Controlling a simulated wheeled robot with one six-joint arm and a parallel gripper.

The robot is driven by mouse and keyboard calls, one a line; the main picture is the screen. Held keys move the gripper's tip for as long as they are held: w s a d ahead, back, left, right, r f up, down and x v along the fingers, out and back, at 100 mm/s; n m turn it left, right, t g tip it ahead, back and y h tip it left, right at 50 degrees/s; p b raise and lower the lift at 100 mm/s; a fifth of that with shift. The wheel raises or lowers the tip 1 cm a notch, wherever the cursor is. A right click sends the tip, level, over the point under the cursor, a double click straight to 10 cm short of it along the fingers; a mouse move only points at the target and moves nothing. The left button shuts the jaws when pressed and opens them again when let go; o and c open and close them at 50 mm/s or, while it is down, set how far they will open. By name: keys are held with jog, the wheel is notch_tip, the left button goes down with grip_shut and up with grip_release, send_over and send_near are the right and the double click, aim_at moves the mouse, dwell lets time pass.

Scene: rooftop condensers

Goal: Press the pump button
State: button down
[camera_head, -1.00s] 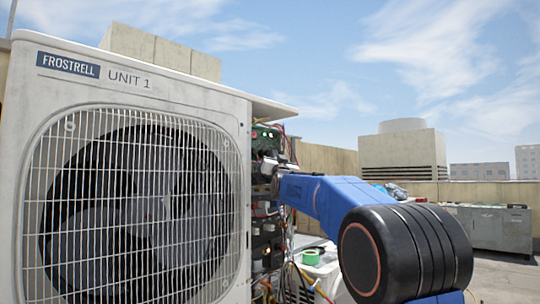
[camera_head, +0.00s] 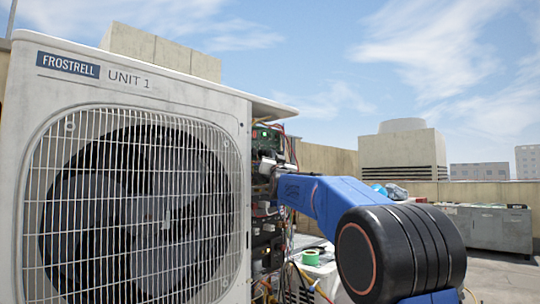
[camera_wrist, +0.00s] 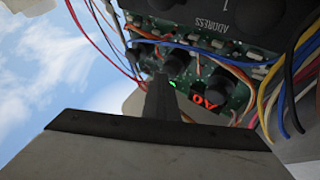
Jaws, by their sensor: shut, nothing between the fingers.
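In the wrist view a green control board (camera_wrist: 205,70) carries several black round knobs or buttons, a small green light and a red lit display (camera_wrist: 210,103) that seems to read A0. One black round button (camera_wrist: 176,63) sits just beyond my gripper (camera_wrist: 160,82), which is shut and empty, its dark tip pointing at the board. I cannot tell whether the tip touches anything. No pump label is readable, so I cannot tell which button is the pump button. In the head view the board (camera_head: 266,138) shows at the unit's open side; my gripper is hidden among the parts there.
The condenser Unit 1 (camera_head: 75,110) fills the left of the head view. Loose coloured wires (camera_wrist: 275,85) hang around the board. A black dial marked ADDRESS (camera_wrist: 262,15) is beside it. A green tape roll (camera_head: 310,257) lies on a white surface below my arm.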

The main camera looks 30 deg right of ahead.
jog(key=shift+s+d, duration=0.1)
jog(key=shift+s, duration=0.3)
jog(key=s+d, duration=0.2)
jog(key=s, duration=0.3)
jog(key=shift+s, duration=0.35)
dwell(0.9)
jog(key=s+a+f+n+g+y, duration=0.1)
jog(key=s+a+f+g+y, duration=0.15)
jog(key=s+a+f, duration=0.5)
jog(key=s+a+f+n+g+y, duration=0.1)
jog(key=s+a+f+g, duration=0.2)
jog(key=f, duration=0.8)
jog(key=s+a+f+n+g+y, duration=0.1)
jog(key=s+a+f+g+y, duration=0.2)
jog(key=s+f, duration=0.45)
jog(key=s+a+f+n+g, duration=0.1)
jog(key=s+a+f+g, duration=0.2)
jog(key=s+f, duration=0.7)
jog(key=s+a+f+n+g, duration=0.1)
jog(key=s+a+f+g, duration=0.1)
jog(key=s+f, duration=0.9)
jog(key=s+a+f+n+g, duration=0.1)
jog(key=s+a+f+g, duration=0.2)
jog(key=s+f, duration=0.7)
jog(key=shift+s+a+f+g+y, duration=0.15)
jog(key=shift+a+f+g+y, duration=0.2)
jog(key=shift+f+g, duration=0.3)
